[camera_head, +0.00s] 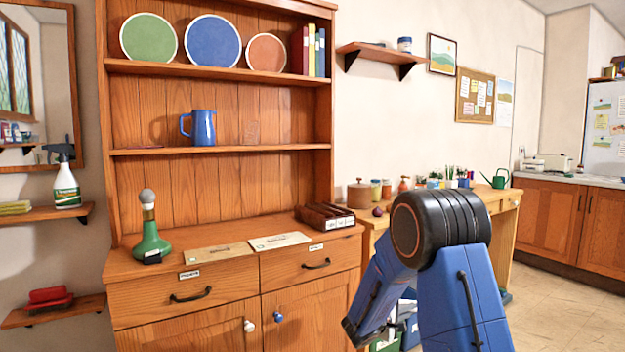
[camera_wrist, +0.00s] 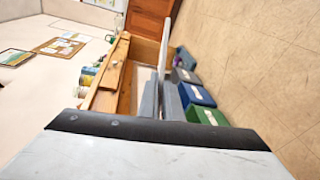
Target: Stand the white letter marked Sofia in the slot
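A white letter (camera_head: 280,241) lies flat on the sideboard top in the head view; its writing is too small to read. A tan letter (camera_head: 207,253) lies to its left. A dark wooden letter rack (camera_head: 325,217) with white labels along its front stands to the right of the white letter, towards the back. My arm is folded to the right of the sideboard, and my gripper is hidden in the head view. In the wrist view my gripper (camera_wrist: 161,100) shows as grey finger-like parts. A pale strip lies beyond them, and I cannot tell how far apart they are.
A green flask (camera_head: 150,240) stands left of the letters. The sideboard (camera_head: 225,222) has shelves above, with a blue jug (camera_head: 199,127) on one. A wooden desk (camera_head: 503,215) with pots stands to the right. Coloured boxes (camera_wrist: 195,95) sit low beside the desk.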

